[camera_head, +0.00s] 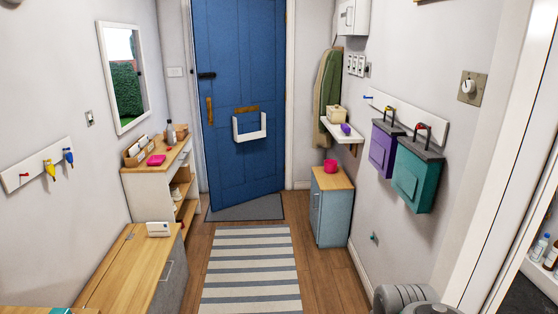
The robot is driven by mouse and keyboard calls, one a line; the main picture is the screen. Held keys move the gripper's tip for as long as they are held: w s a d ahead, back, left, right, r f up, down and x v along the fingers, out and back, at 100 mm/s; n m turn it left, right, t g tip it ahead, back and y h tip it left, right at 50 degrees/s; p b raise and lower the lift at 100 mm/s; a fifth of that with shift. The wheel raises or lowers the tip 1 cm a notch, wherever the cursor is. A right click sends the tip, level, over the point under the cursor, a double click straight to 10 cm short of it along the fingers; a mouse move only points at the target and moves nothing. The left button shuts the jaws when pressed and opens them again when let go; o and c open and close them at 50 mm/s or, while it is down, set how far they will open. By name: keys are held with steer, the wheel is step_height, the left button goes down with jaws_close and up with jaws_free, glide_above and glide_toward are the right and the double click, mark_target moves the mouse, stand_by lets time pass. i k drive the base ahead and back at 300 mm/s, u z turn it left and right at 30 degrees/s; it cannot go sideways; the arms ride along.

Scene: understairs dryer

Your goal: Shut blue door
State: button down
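The blue door (240,165) stands at the far end of the hallway. Its bottom edge slants, with the left, handle-side edge nearer to me than the right edge, so it looks slightly ajar into the room. A dark handle (206,75) is on its left side, with a brass pull plate (210,110) below. A white letter basket (249,128) hangs on its face under a brass letter slot. My gripper is not in view.
A striped rug (250,270) lies along the clear middle floor, and a grey doormat (246,209) is by the door. A wooden-topped bench (118,268) and shelf unit (147,196) line the left. A small blue cabinet (330,215) and wall shelf (342,131) are at right.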

mark_target(242, 43)
steer(key=i, duration=2.45)
steer(key=u, duration=0.7)
steer(key=i, duration=2.5)
steer(key=u, duration=0.95)
steer(key=i, duration=1.3)
steer(key=u, duration=0.35)
